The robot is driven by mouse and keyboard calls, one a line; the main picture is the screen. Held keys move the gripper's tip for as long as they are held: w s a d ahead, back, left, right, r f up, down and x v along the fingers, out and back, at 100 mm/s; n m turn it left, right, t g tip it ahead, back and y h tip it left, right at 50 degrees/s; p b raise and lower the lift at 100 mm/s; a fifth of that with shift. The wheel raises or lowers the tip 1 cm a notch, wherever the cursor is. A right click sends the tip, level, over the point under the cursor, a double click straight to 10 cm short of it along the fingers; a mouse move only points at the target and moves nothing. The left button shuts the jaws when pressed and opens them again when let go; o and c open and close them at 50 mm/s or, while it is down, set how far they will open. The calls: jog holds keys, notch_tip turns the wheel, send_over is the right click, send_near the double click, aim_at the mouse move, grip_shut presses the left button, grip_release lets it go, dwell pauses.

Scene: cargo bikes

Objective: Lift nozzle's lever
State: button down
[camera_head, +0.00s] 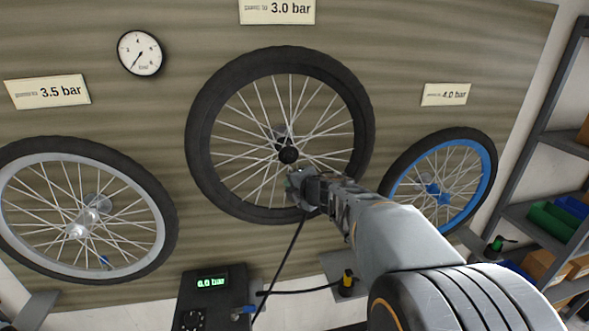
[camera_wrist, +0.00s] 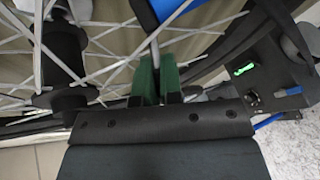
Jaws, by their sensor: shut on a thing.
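My gripper (camera_head: 298,190) is at the lower rim of the middle black wheel (camera_head: 195,125), below its hub. In the wrist view its green fingers (camera_wrist: 158,80) are closed on a thin grey part, which looks like the nozzle's lever (camera_wrist: 155,50). A blue piece (camera_wrist: 165,10) shows just above it at the top edge. A black hose (camera_head: 281,265) runs from beside my gripper down toward the pump. The nozzle's body is mostly hidden by my gripper, and I cannot tell the lever's exact angle.
A grey-rimmed wheel (camera_head: 165,215) is at left and a blue-rimmed wheel (camera_head: 490,165) at right. A gauge (camera_head: 140,53) is on the panel. Shelving (camera_head: 545,140) stands far right. Spokes are close to my fingers.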

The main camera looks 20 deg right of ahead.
jog(key=shift+w+r+m+g+p, duration=0.1)
jog(key=shift+r+m+g+p, duration=0.3)
jog(key=shift+m+p, duration=0.3)
jog(key=shift+f, duration=0.1)
jog(key=c, duration=1.5)
grip_release()
jog(key=shift+c, duration=0.2)
jog(key=v, duration=1.3)
jog(key=shift+s+r, duration=0.2)
jog(key=shift+s, duration=0.15)
jog(key=shift+a, duration=0.15)
